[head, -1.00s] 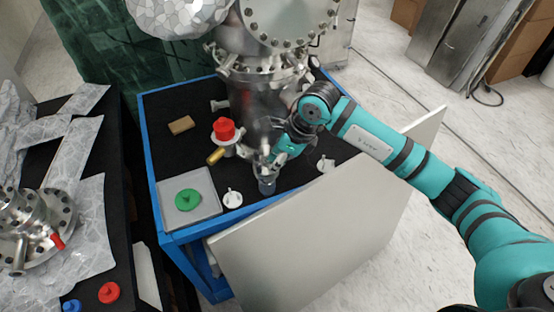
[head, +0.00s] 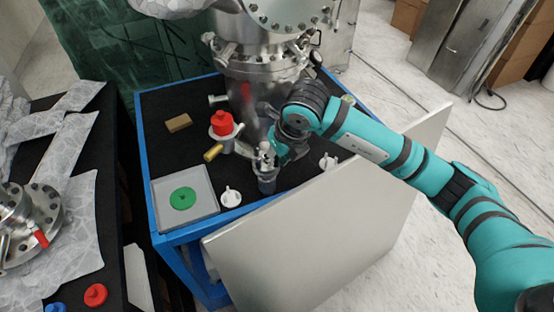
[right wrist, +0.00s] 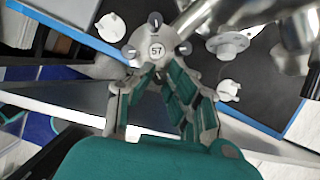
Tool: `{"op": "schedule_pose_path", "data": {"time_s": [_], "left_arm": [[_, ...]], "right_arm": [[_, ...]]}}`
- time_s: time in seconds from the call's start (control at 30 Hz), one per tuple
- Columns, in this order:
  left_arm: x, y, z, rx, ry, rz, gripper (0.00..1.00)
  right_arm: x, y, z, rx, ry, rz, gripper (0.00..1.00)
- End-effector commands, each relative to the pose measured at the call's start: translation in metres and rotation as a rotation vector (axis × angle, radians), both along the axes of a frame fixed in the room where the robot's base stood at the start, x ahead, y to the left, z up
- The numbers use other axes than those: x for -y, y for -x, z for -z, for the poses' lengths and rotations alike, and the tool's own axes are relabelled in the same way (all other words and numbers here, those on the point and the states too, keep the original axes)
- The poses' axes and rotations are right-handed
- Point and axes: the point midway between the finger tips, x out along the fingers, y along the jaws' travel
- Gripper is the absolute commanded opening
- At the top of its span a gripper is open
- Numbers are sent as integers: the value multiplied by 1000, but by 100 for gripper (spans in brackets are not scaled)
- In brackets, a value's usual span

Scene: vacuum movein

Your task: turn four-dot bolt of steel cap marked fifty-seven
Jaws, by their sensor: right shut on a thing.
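The round steel cap marked 57 (right wrist: 156,50) shows at the top middle of the right wrist view, with bolts around its rim at the top, left and right. Its near rim is hidden behind my fingertips, and dot marks are too small to read. My right gripper (right wrist: 154,72) is shut at that near rim, on what appears to be a bolt of the cap. In the head view my right gripper (head: 284,152) is beside the cap on its small steel port (head: 267,178), low on the steel chamber (head: 246,105). My left gripper is not in view.
The black-topped blue cart (head: 147,168) carries a red-capped port (head: 222,123), a brass cylinder (head: 213,152), a brown block (head: 178,122), a grey tray (head: 165,209) with a green disc (head: 183,198), and white knobbed caps (head: 231,197). A pale panel (head: 320,220) stands along the front.

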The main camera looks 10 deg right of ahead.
Motion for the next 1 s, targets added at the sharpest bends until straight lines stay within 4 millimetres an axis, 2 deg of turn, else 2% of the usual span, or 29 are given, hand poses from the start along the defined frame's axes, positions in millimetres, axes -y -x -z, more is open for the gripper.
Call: {"op": "schedule_pose_path", "data": {"time_s": [0.3,0.77,0.8,0.83,1.0], "left_arm": [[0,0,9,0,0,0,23],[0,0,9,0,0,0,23],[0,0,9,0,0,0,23],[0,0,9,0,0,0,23],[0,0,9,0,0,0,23]], "right_arm": [[0,-1,-1,3,0,98,0],[0,-1,-1,3,0,111,0],[0,-1,-1,3,-1,110,18],[0,-1,-1,3,-1,110,22],[0,0,-1,2,-1,109,23]]}}
